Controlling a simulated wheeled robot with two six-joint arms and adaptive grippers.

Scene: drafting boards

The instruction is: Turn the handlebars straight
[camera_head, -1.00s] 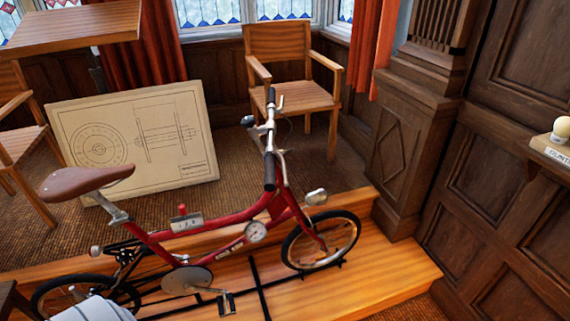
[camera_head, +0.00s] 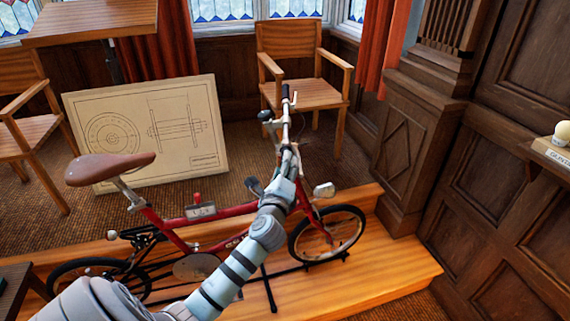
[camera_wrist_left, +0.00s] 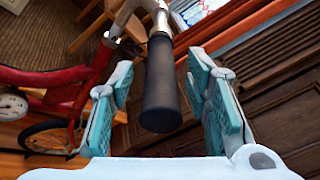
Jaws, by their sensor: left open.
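The red bicycle (camera_head: 235,212) stands on the wooden platform, its front wheel (camera_head: 327,233) to the right. Its silver handlebars (camera_head: 286,122) run from near to far across the frame, with a dark grip (camera_head: 285,91) at the far end. My left gripper (camera_head: 288,163) is at the near end and hides that grip in the head view. In the left wrist view the near black grip (camera_wrist_left: 161,88) lies between the open teal fingers of my left gripper (camera_wrist_left: 160,72), with gaps visible on both sides. My right gripper is out of view.
A drawing board (camera_head: 150,131) leans behind the bicycle, and a wooden chair (camera_head: 303,92) stands beyond the handlebars. Wood panelling (camera_head: 495,170) closes the right side. The platform (camera_head: 395,262) is bare right of the front wheel.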

